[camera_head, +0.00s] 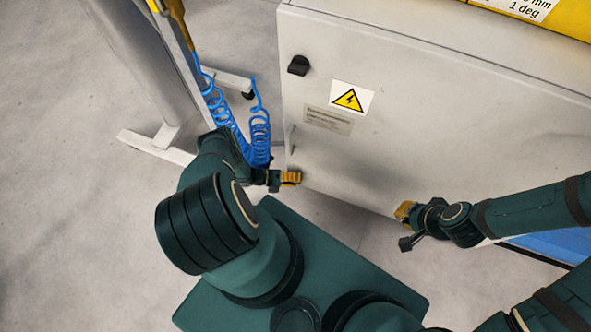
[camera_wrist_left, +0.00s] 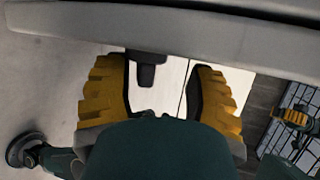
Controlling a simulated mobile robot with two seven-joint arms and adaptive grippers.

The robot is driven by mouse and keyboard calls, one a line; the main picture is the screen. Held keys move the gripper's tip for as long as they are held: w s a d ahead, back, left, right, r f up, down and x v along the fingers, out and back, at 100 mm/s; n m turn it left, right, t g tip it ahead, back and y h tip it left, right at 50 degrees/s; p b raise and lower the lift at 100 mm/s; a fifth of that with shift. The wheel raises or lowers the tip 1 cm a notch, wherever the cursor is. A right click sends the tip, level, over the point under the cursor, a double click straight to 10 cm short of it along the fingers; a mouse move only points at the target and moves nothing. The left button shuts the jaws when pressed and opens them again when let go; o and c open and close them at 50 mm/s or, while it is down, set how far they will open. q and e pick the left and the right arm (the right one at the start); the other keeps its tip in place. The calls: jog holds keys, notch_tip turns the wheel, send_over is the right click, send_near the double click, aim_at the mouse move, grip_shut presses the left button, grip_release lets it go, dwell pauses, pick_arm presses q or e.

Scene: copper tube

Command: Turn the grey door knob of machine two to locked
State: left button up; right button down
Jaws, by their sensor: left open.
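A light grey machine cabinet (camera_head: 400,110) fills the upper right of the head view. A dark knob (camera_head: 298,65) sits on its door near the upper left corner. My left gripper (camera_head: 290,177) is at the cabinet's lower left edge, well below that knob. In the left wrist view its yellow fingers (camera_wrist_left: 163,95) are apart. A dark grey knob-like part (camera_wrist_left: 147,72) shows between them, nearer the left finger; I cannot tell whether they touch it. Its lock position cannot be read. My right gripper (camera_head: 403,211) is at the cabinet's lower edge, farther right; its jaw state is unclear.
A yellow warning sign (camera_head: 350,98) and a label plate (camera_head: 328,121) are on the door. Blue coiled hoses (camera_head: 259,125) hang beside a grey post (camera_head: 140,50) to the left, close to my left arm. The floor (camera_head: 70,220) at far left is clear.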

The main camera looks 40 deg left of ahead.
pick_arm(q)
jog(key=r, duration=0.6)
jog(key=shift+w+r, duration=0.35)
jog(key=shift+r, duration=0.95)
jog(key=shift+s, duration=0.1)
